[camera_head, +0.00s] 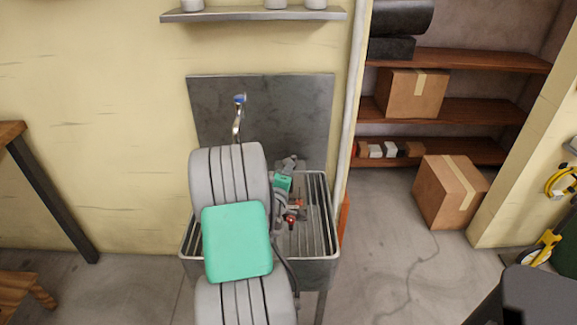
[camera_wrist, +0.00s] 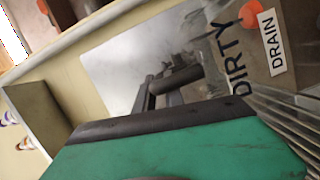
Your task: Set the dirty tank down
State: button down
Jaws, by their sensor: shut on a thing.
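The dirty tank (camera_wrist: 205,62) shows in the wrist view as a smoky see-through surface with a dark "DIRTY" label and a white "DRAIN" label. An orange knob (camera_wrist: 250,14) is beside the labels. My gripper (camera_wrist: 168,88) is dark, shut, and against the tank's near side; its exact grip on the tank is partly hidden by my green wrist housing. In the head view my arm hides most of the tank and the fingertips. Small red and orange parts (camera_head: 291,221) show over the sink (camera_head: 322,215). I cannot tell whether the tank touches the sink.
A tap (camera_head: 237,122) rises behind the sink against a dark splashback (camera_head: 300,110). A shelf (camera_head: 250,15) hangs above. Cardboard boxes sit on the right shelves and floor (camera_head: 450,190). A wooden table (camera_head: 12,132) is at left. The sink's right grating looks bare.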

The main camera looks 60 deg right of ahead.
jog(key=shift+w+r, duration=0.1)
jog(key=shift+r, duration=0.15)
jog(key=c, duration=1.8)
grip_release()
jog(key=shift+f, duration=0.4)
jog(key=o, duration=0.4)
jog(key=shift+c, duration=0.2)
